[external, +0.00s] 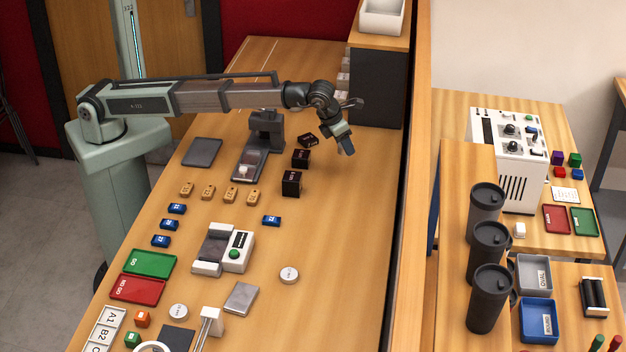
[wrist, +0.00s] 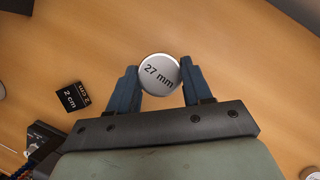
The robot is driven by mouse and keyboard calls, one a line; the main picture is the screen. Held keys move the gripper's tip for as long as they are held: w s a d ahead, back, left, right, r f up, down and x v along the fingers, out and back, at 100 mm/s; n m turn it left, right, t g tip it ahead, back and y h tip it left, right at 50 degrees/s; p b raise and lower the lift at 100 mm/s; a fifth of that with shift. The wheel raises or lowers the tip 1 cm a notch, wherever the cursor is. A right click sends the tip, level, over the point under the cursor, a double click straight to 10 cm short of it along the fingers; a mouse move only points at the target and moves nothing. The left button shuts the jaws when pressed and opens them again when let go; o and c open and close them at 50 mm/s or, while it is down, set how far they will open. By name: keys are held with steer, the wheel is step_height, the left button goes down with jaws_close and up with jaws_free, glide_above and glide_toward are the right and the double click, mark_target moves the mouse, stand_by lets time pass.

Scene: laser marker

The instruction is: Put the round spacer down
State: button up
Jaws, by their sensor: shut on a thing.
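The round spacer (wrist: 159,74) is a pale disc marked "27 mm", seen in the wrist view between my two blue fingertips. My gripper (wrist: 159,82) is shut on it, with one finger at each side of its rim. In the external view my gripper (external: 346,148) is over the back right part of the wooden bench (external: 335,215), right of the black blocks. The spacer cannot be made out there. I cannot tell how far it is above the bench.
Black blocks (external: 291,183) stand left of my gripper; one, marked "2 cm" (wrist: 73,96), shows in the wrist view. The dark marker machine (external: 265,135) stands further left. Bare wood lies in front of my gripper. A dark cabinet (external: 376,88) stands behind.

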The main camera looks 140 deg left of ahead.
steer(key=shift+w+r, duration=0.1)
steer(key=shift+r, duration=0.95)
steer(key=w+d+m+t, duration=0.1)
steer(key=w+d+m, duration=0.1)
steer(key=w+d, duration=0.7)
steer(key=w+d+m, duration=0.1)
steer(key=w+d, duration=0.4)
steer(key=d, duration=0.8)
steer(key=m+t+h, duration=0.1)
steer(key=m, duration=0.3)
glide_above(245, 297)
steer(key=s+d, duration=0.1)
steer(key=shift+f, duration=4.1)
steer(key=shift+f, duration=0.2)
steer(key=o, duration=1.1)
steer(key=shift+r, duration=0.1)
